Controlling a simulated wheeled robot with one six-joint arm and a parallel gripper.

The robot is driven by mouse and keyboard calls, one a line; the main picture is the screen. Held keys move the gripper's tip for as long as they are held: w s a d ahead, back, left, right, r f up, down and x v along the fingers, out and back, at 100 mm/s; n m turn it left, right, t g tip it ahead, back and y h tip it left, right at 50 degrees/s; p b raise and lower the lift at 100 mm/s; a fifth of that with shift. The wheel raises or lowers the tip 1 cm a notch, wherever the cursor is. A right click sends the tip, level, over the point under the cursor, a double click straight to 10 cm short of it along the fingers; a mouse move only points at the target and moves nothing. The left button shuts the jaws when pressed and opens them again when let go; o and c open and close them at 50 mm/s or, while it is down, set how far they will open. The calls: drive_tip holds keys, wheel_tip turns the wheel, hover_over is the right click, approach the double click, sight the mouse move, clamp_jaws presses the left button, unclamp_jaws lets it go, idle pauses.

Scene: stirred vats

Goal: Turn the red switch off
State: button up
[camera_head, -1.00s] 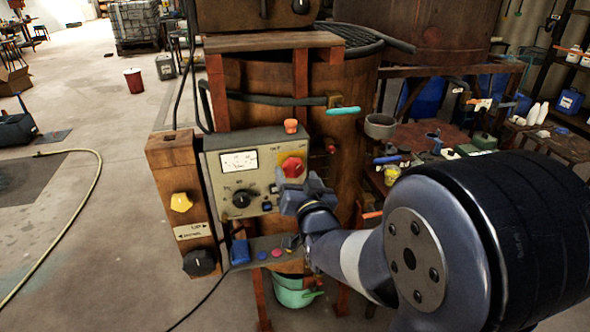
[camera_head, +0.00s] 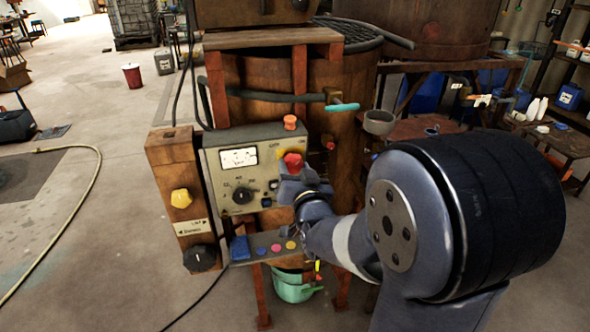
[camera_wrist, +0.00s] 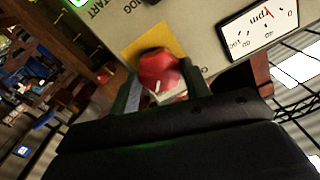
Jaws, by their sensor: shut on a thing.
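The red switch (camera_head: 293,162) is a rotary knob on a yellow plate, on the front of a grey control panel (camera_head: 212,165). In the wrist view the red switch (camera_wrist: 159,72) sits between my two fingers, with a white mark on its lower part. My gripper (camera_head: 288,180) is at the panel face, shut on the red switch. In the wrist view my gripper (camera_wrist: 162,95) hides the switch's lower part. The lettering around the switch is partly covered, so its setting cannot be read.

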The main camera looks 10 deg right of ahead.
drive_tip(key=shift+c, duration=1.1)
drive_tip(key=shift+f+b, duration=0.1)
drive_tip(key=shift+b, duration=0.35)
drive_tip(key=n+b, duration=0.2)
drive_tip(key=b, duration=0.2)
drive_tip(key=shift+f+n, duration=0.15)
drive_tip(key=shift+n, duration=0.25)
drive_tip(key=n+b, duration=0.6)
drive_tip(key=b, duration=0.1)
drive_tip(key=n+b, duration=0.4)
drive_tip(key=n, duration=0.1)
drive_tip(key=shift+r+n+b, duration=0.2)
drive_tip(key=shift+n+b, duration=1.15)
drive_tip(key=shift+n, duration=0.75)
